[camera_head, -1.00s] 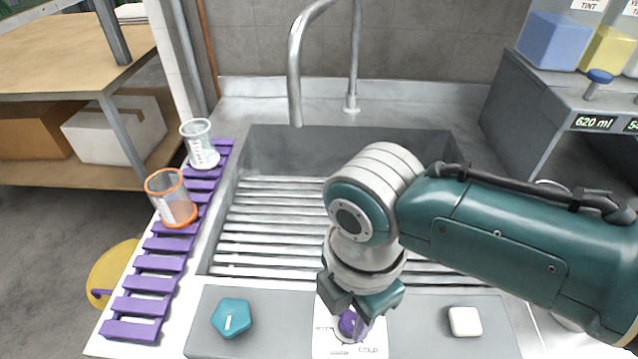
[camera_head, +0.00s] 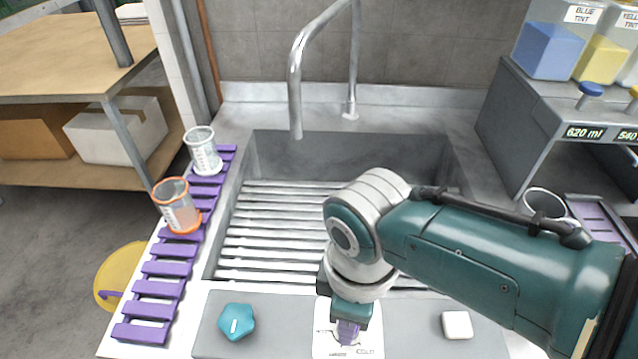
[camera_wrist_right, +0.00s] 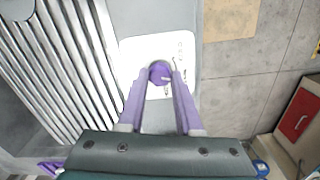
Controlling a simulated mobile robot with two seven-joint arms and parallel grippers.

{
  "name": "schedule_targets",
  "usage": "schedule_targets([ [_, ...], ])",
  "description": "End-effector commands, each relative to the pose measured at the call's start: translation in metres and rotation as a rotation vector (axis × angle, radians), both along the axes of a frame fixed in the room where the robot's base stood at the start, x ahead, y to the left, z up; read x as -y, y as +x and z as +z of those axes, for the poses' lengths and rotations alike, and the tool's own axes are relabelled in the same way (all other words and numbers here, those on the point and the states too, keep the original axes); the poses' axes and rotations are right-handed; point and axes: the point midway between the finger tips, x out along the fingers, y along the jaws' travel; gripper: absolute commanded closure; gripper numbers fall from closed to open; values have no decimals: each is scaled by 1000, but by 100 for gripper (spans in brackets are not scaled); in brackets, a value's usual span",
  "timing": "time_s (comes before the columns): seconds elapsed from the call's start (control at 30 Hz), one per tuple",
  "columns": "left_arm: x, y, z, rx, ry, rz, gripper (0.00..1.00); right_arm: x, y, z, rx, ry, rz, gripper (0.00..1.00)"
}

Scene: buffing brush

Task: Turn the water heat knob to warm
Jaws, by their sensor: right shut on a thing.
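The purple heat knob (camera_wrist_right: 160,73) sits on a white label plate (camera_head: 370,338) on the sink's front ledge. The plate shows "COLD" at its right in the head view; the other marks are too small to read. My right gripper (camera_head: 348,332) points down over the plate. In the wrist view its purple fingers (camera_wrist_right: 160,78) lie on both sides of the knob, shut on it. The gripper hides most of the knob in the head view, and I cannot tell the setting. My left gripper is not in view.
A teal star-shaped knob (camera_head: 237,322) is left of the plate and a white square button (camera_head: 457,325) is right. Behind are the sink (camera_head: 275,235) and faucet (camera_head: 296,90). Two beakers (camera_head: 178,207) (camera_head: 203,151) stand on a purple rack (camera_head: 165,268). A tint dispenser (camera_head: 535,120) stands at right.

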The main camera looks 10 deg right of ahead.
Motion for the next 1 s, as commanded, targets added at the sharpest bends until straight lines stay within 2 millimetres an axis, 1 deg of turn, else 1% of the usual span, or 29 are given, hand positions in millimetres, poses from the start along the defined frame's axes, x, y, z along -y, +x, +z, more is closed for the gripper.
schedule_targets([
  [0.1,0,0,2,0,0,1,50,0,0,1,-2,1,-65,100],
  [0.3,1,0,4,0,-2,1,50,-1,0,1,-1,0,-135,100],
  [0.53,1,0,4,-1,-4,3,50,0,0,0,0,1,-166,100],
  [0.87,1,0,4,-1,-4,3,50,0,0,0,-1,0,-167,100],
  [0.9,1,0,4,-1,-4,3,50,0,0,0,-1,0,-166,65],
  [1.0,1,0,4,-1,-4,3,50,0,0,0,-1,0,-166,54],
])
